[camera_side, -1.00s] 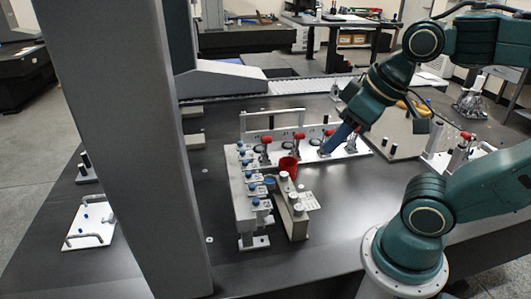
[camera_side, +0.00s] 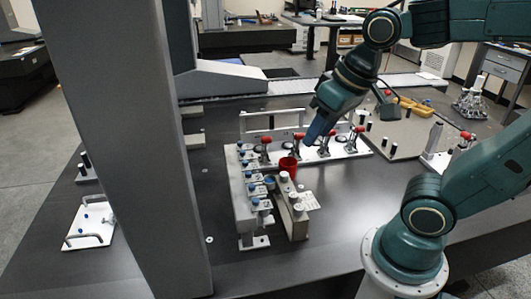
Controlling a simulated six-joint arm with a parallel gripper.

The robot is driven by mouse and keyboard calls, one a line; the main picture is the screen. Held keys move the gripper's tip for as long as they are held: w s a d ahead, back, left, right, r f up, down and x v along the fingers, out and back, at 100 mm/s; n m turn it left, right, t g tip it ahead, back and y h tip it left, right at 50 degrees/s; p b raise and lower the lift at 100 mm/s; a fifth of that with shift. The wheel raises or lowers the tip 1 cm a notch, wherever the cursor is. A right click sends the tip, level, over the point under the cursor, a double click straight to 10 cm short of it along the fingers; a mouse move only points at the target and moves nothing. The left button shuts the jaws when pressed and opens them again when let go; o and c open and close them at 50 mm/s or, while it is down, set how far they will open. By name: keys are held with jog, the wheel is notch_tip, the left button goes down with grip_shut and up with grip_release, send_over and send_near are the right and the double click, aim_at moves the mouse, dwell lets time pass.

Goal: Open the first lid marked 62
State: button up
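A row of small grey boxes with blue knobs (camera_side: 246,177) runs from back to front on the table. These may be the lidded boxes, but any number on them is too small to read, so I cannot pick out a lid marked 62. My gripper (camera_side: 309,142) is a blue end pointing down and left. It is above the white rail with red-handled clamps (camera_side: 340,149), to the right of the boxes and behind the red cup (camera_side: 288,164). Its fingers are too small to tell open from shut, and I see nothing held.
A grey block with pale round knobs (camera_side: 292,212) stands right of the boxes, near the red cup. A thick grey column (camera_side: 130,140) rises at the left. A white plate with handles (camera_side: 88,225) lies far left. The table's front middle is clear.

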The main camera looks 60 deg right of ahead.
jog(key=w+f+m+g, duration=0.2)
jog(key=w+f+m, duration=0.15)
jog(key=w, duration=0.45)
jog(key=m+g, duration=0.2)
jog(key=m, duration=0.2)
send_over(256, 199)
notch_tip(256, 199, down, 6)
jog(key=shift+a, duration=0.1)
jog(key=shift+f, duration=6.9)
grip_shut()
